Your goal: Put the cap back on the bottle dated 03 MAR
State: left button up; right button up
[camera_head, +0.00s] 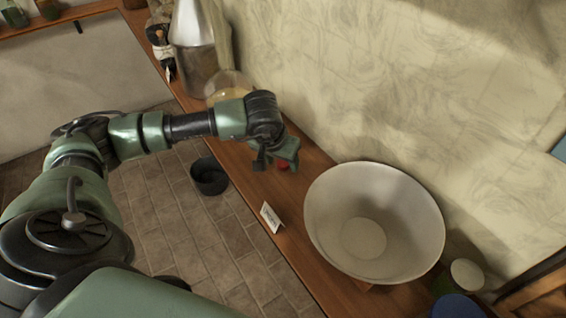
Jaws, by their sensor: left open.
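My left gripper (275,163) is open and low over the wooden shelf, left of the large white bowl. A small red object (283,166) shows right at its fingers. It may be a cap, but the fingers partly hide it, and I cannot tell whether it touches them. A dark bottle with a pale label (162,50) stands at the far end of the shelf; its date is too small to read. I cannot pick out the bottle dated 03 MAR. My right gripper is not in view.
The white bowl (329,225) takes up the shelf's near part. A small folded card (271,217) stands on its front edge. A metal cone vessel (193,50) and a round glass flask (231,84) stand behind my arm. A black bucket (209,180) is on the floor.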

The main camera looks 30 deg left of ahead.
aim_at(282, 165)
pick_arm(q)
grip_shut()
jog(key=shift+r, duration=0.1)
jog(key=shift+w+r+b, duration=0.1)
jog(key=shift+r+b, duration=0.2)
jog(key=shift+r, duration=0.25)
notch_tip(282, 165, up, 19)
jog(key=b, duration=0.4)
jog(key=shift+f, duration=0.1)
